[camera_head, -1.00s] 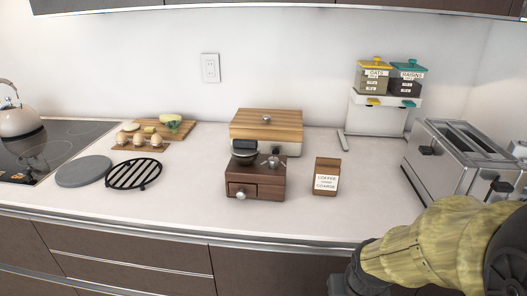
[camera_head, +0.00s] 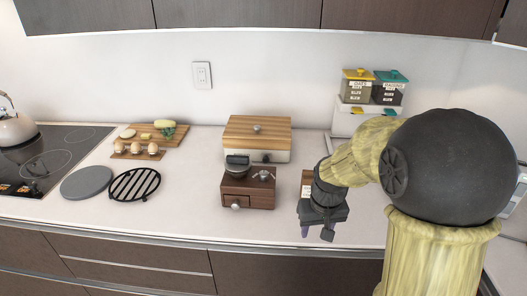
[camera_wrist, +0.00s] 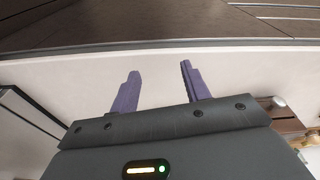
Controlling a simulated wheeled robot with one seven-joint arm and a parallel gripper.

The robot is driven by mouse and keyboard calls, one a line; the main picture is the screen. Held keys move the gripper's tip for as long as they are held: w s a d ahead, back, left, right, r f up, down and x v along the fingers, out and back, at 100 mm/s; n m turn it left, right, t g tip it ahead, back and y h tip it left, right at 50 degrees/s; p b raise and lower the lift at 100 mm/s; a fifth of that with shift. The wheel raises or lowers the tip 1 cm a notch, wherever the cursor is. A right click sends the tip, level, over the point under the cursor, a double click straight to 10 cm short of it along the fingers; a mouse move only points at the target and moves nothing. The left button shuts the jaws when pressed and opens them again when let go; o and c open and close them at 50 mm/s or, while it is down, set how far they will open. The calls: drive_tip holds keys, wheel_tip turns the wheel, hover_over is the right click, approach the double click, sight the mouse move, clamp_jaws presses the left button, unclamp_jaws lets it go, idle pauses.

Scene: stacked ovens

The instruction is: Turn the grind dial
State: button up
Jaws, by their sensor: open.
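The dark wooden coffee grinder (camera_head: 248,190) stands on the counter left of my gripper, with a small drawer and a round silver knob (camera_head: 236,207) on its front. A dark bowl-like part and a small silver fitting (camera_head: 264,174) sit on its top. I cannot tell which part is the grind dial. My gripper (camera_head: 316,233) is open and empty, over the front of the counter, apart from the grinder. In the wrist view its two purple fingers (camera_wrist: 160,82) are spread. Part of a brown wooden body with a silver knob (camera_wrist: 279,101) shows at the right there, likely the grinder.
A wooden label block (camera_head: 307,179) stands behind my gripper, mostly hidden. A wood-lidded box (camera_head: 256,135) is behind the grinder. A black grate (camera_head: 134,184) and grey disc (camera_head: 87,182) lie to the left. My arm hides the toaster area.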

drive_tip(key=w+a+r+n+g+p, duration=0.1)
drive_tip(key=w+a+r+p, duration=0.2)
drive_tip(key=w+r+p, duration=0.3)
drive_tip(key=w+a+r+n+p, duration=0.1)
drive_tip(key=w+a+r+p, duration=0.25)
drive_tip(key=r+p, duration=0.4)
wheel_tip(320, 180, up, 10)
drive_tip(key=n+p, duration=0.2)
drive_tip(key=p, duration=0.8)
hover_over(264, 173)
drive_tip(key=shift+r+g, duration=0.1)
drive_tip(key=shift+g, duration=0.3)
wheel_tip(264, 173, down, 17)
drive_tip(key=p, duration=0.6)
drive_tip(key=shift+f, duration=0.2)
drive_tip(key=c, duration=1)
